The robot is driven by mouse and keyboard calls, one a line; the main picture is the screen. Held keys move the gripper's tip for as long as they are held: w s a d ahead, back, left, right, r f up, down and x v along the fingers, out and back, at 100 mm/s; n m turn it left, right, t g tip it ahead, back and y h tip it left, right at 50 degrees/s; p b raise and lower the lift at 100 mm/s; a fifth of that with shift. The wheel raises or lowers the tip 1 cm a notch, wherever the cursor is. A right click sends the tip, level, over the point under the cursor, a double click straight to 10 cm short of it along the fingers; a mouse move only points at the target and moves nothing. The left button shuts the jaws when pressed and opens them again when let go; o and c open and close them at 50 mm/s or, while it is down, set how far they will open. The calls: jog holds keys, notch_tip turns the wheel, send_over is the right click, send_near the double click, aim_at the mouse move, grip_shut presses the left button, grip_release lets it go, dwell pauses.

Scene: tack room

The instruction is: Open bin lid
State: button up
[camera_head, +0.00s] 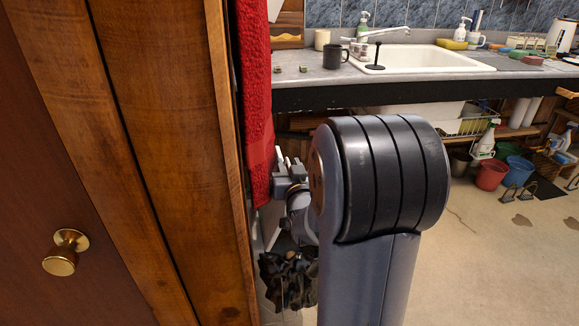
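My gripper (284,162) shows small and partly hidden behind my large arm joint, close to the right side of the hanging red cloth. Its fingers point up and away, but the view does not show whether they are apart. Below it, a black crumpled thing (285,279), which looks like a bin liner, sits low between the wooden cabinet and my arm. A thin pale edge (275,232) stands above it and may be part of the bin or its lid. Most of the bin is hidden by my arm, and I cannot tell the lid's position.
A wooden cabinet (170,130) with a brass knob (61,254) fills the left. A red cloth (257,90) hangs by its edge. The counter (300,68) holds a black mug (335,56) and white sink (420,60). Buckets (490,174) stand right; the floor (480,270) is largely clear.

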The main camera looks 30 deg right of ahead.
jog(key=shift+c, duration=0.3)
grip_shut()
jog(key=shift+f, duration=0.1)
